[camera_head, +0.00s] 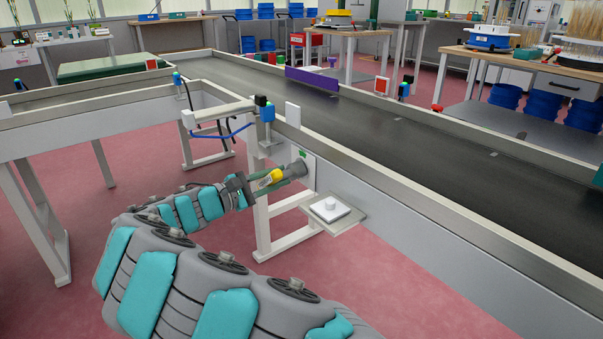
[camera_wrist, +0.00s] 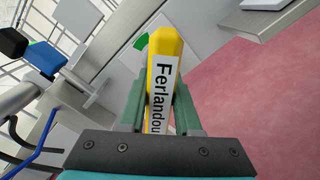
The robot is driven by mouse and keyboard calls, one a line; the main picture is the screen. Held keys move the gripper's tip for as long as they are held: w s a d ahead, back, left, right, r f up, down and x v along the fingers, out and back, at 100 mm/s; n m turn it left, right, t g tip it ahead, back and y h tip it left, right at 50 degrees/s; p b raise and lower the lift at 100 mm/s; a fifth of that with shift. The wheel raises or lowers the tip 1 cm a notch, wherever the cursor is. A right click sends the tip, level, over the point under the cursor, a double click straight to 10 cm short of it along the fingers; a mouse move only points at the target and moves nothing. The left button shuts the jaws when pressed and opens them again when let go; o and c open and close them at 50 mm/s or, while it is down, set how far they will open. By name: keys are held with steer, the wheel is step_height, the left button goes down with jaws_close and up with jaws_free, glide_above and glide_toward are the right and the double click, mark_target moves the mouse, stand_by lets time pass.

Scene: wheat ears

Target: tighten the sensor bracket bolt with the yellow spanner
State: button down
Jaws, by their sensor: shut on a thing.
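My gripper (camera_head: 264,181) is shut on a yellow tool (camera_wrist: 164,55) with a white label reading "Ferlandou"; it also shows in the head view (camera_head: 272,177). The green fingers press it from both sides, and its far end points toward the conveyor side wall. A dark grey round piece (camera_head: 296,169) shows at the tool's far end in the head view; I cannot tell whether it belongs to the tool. A blue and black sensor (camera_head: 266,110) stands on a bracket (camera_head: 268,146) above my gripper; it also shows in the wrist view (camera_wrist: 34,60). I cannot make out the bolt.
The conveyor (camera_head: 395,125) with pale rails runs just beyond my gripper. A small shelf (camera_head: 350,220) with a white block (camera_head: 331,205) juts out at right. A pale arm with cables (camera_head: 215,115) stands at upper left. The pink floor (camera_head: 400,295) at lower right is clear.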

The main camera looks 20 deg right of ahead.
steer(key=shift+f+m+b, duration=0.1)
steer(key=shift+m+b, duration=0.3)
steer(key=shift+b, duration=0.3)
steer(key=shift+m+b, duration=1.2)
steer(key=shift+b, duration=0.8)
steer(key=shift+m+b, duration=0.5)
steer(key=shift+b, duration=0.2)
steer(key=shift+m+b, duration=0.9)
steer(key=shift+b, duration=0.45)
steer(key=shift+m+b, duration=0.6)
steer(key=shift+b, duration=0.4)
steer(key=shift+m, duration=0.6)
